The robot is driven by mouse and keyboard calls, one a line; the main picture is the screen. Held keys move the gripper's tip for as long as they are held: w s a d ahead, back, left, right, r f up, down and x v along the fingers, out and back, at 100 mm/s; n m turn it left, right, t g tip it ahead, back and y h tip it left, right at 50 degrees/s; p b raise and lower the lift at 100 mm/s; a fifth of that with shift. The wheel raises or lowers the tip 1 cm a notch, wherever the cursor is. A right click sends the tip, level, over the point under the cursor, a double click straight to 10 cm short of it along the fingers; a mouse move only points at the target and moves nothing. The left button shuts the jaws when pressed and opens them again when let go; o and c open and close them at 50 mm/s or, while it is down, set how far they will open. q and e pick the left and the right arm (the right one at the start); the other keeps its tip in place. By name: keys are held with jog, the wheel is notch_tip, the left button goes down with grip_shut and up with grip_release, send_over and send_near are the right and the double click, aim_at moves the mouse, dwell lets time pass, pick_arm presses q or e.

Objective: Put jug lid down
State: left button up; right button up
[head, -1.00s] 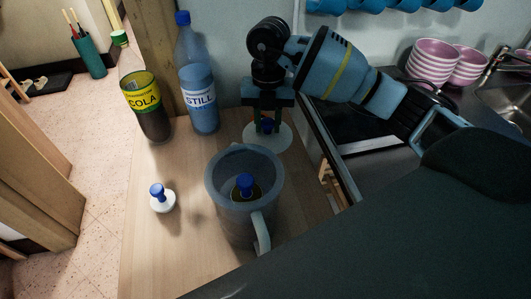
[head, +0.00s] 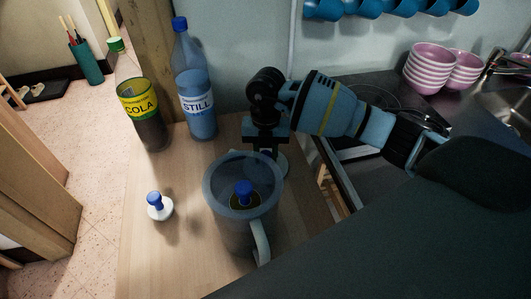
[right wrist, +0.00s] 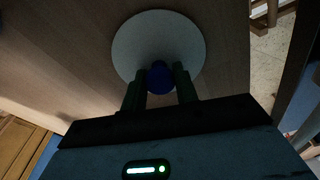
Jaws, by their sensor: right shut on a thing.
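The jug lid is a white disc (right wrist: 135,45) with a blue knob (right wrist: 160,80). My right gripper (right wrist: 159,75) is shut on the knob, the disc beyond the fingertips against the wooden surface. In the head view my right gripper (head: 264,148) points down behind the grey see-through jug (head: 215,205). The jug's rim hides the fingertips and most of the lid; a pale edge of the lid (head: 283,162) shows at right. I cannot tell whether the lid touches the counter. My left gripper is not in view.
A cola bottle (head: 148,125) and a still water bottle (head: 196,100) stand at the back left. The wooden counter (head: 160,260) is clear at front left.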

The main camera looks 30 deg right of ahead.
jog(key=shift+f, duration=0.1)
jog(key=o, duration=1)
jog(key=shift+c, duration=0.2)
notch_tip(320, 180, up, 12)
jog(key=w, duration=0.1)
jog(key=shift+w+d, duration=0.15)
jog(key=shift+d, duration=0.2)
